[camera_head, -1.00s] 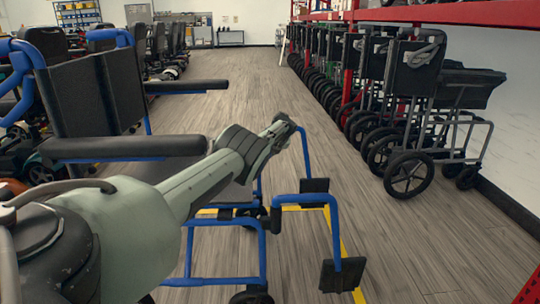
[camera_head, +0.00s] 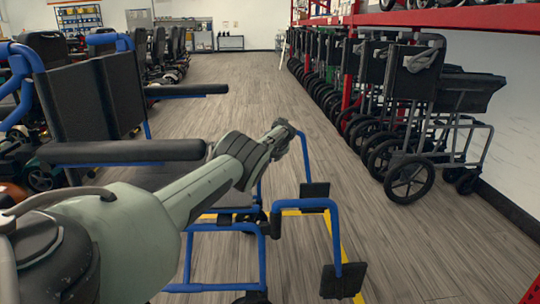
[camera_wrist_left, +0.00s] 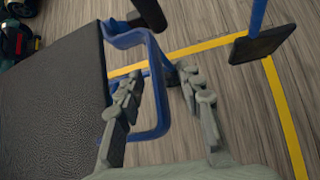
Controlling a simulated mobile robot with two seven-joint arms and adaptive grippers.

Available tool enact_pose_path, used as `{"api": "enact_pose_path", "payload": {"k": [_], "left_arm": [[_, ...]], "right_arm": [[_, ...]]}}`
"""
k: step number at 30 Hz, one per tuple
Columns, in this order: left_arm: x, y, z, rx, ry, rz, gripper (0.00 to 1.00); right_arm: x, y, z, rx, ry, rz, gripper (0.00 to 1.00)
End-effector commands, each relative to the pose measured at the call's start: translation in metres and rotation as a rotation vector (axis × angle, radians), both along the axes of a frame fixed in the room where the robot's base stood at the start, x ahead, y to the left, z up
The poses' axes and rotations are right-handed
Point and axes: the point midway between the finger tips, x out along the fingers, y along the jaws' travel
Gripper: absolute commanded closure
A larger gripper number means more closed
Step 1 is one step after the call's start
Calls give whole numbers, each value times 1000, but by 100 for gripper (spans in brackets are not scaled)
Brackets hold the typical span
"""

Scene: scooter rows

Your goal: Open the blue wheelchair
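The blue wheelchair (camera_head: 262,262) stands in the lower left of the head view, with a dark backrest (camera_head: 90,100), two padded armrests (camera_head: 125,151) and black footplates (camera_head: 343,280). Its backrest and seat look spread. Its black seat (camera_wrist_left: 50,105) fills the left of the left wrist view. My left gripper (camera_head: 287,134) is at the chair's front. In the wrist view its fingers (camera_wrist_left: 162,77) are apart, with a bent blue tube (camera_wrist_left: 158,95) between them, and a gap shows beside the right finger. Contact cannot be told. My right gripper is not in view.
Folded wheelchairs (camera_head: 410,95) stand in a row under a red rack (camera_head: 460,14) on the right. Scooters and power chairs (camera_head: 160,50) line the left. The aisle floor (camera_head: 245,95) is clear. Yellow tape (camera_head: 335,240) marks the floor under the chair.

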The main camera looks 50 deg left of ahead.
Motion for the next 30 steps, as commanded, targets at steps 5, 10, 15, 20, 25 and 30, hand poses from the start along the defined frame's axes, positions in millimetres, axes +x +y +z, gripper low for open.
{"api": "enact_pose_path", "payload": {"k": [5, 10, 15, 20, 25, 30], "left_arm": [[0, -1, 2, 3, 0, 2, 63], [-3, -5, 9, 3, -2, 3, 63], [-10, -15, 17, 3, 1, -3, 63], [-16, -28, 33, 3, -1, -1, 63], [-23, -38, 46, 3, -1, 0, 63], [-26, -44, 52, 1, 0, 0, 63]], "right_arm": [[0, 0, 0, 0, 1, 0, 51], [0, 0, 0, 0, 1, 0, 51], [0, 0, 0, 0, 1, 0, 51], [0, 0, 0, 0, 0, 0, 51], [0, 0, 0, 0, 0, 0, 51], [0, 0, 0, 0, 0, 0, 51]]}}
